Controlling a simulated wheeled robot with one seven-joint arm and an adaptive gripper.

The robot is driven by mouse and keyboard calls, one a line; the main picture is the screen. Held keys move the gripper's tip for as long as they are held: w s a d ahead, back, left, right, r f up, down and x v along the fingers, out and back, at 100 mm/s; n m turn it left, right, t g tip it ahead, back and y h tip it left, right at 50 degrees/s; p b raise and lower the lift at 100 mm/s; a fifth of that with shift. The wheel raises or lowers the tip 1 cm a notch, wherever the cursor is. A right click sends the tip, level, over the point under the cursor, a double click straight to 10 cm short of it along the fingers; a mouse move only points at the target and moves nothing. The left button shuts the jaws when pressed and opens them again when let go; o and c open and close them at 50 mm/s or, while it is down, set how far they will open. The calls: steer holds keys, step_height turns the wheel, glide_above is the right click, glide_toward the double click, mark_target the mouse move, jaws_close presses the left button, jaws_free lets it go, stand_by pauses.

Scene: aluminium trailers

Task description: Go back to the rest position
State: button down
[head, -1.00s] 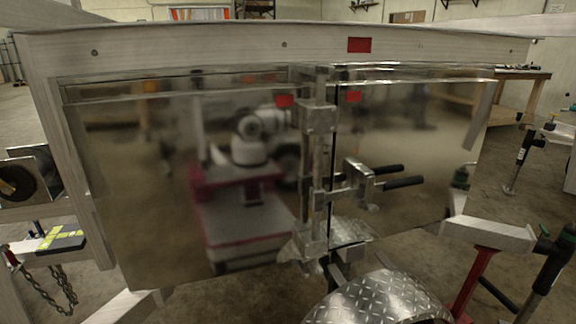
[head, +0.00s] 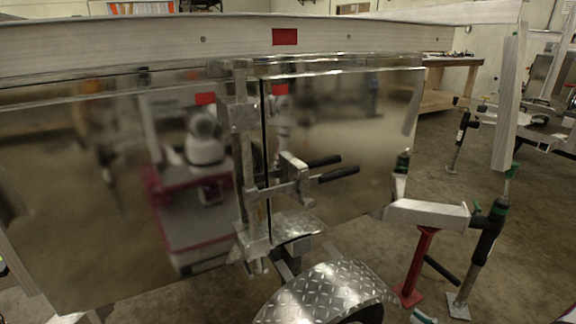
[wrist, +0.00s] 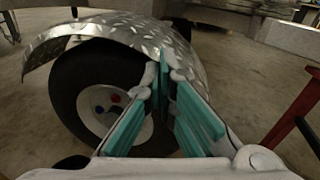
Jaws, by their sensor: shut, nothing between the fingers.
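My gripper (wrist: 162,72) shows in the wrist view with its teal-padded fingers meeting at the tips. It is shut and empty. Behind the fingers are a black tyre (wrist: 95,90) with a white rim and a diamond-plate fender (wrist: 110,32) over it. My gripper is not directly seen in the head view. There, the trailer's polished metal panel (head: 100,200) fills the left and middle and carries a blurred reflection of my body. The diamond-plate fender (head: 325,292) shows below the panel.
A latch with two black handles (head: 300,180) sticks out from the panel. To the right are a red stand (head: 418,265), a jack (head: 482,250) and an upright metal beam (head: 506,100). A wooden workbench (head: 450,85) is at the back. Open concrete floor lies between them.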

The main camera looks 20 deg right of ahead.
steer(key=w+a+r+n+g+y, duration=0.4)
steer(key=a+r+n+g, duration=0.15)
steer(key=r, duration=0.45)
steer(key=w+a+r+n+g+y, duration=0.35)
steer(key=a+r+n, duration=0.35)
steer(key=r, duration=0.3)
steer(key=s+a+r+n+g+h, duration=0.2)
steer(key=s+a+r+n+g, duration=0.2)
steer(key=a+r+n+g, duration=0.25)
steer(key=s+a+r+n+g+h, duration=0.3)
steer(key=s+a+r+n, duration=0.3)
steer(key=a, duration=0.4)
steer(key=s+r+n+t+h, duration=0.2)
steer(key=s+r+n+h, duration=0.2)
steer(key=s+n+h, duration=0.5)
step_height(320, 180, up, 30)
steer(key=s+m+t+y+p, duration=0.1)
steer(key=t+p, duration=0.3)
steer(key=p, duration=2.4)
steer(key=shift+s+m+y, duration=0.35)
steer(key=shift+m, duration=0.25)
